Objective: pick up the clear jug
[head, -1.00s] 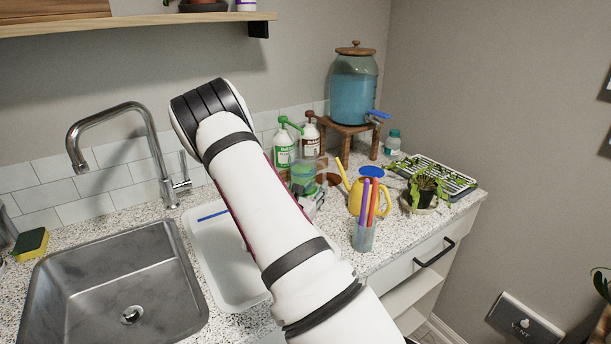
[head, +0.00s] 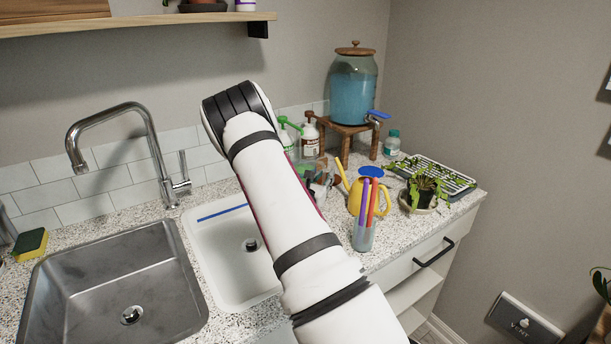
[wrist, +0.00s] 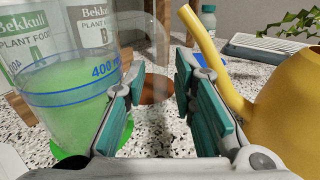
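The clear jug (wrist: 70,95) fills the left of the wrist view, upright on the counter. It holds green liquid and has a blue band marked 400. A faint clear upright strip (wrist: 158,55), apparently its handle, shows between my fingertips. My gripper (wrist: 160,98) is open, with a teal-padded finger on each side of this strip. The left finger overlaps the jug's right edge; I cannot tell whether it touches. In the head view my arm hides most of the jug, and part of my gripper (head: 322,186) shows beside the arm.
A yellow watering can (wrist: 285,105) stands close right of my gripper, its spout beside the right finger. Two plant food bottles (wrist: 100,22) stand behind the jug. A cup of markers (head: 364,232) is in front of the can. The white basin (head: 222,260) lies left.

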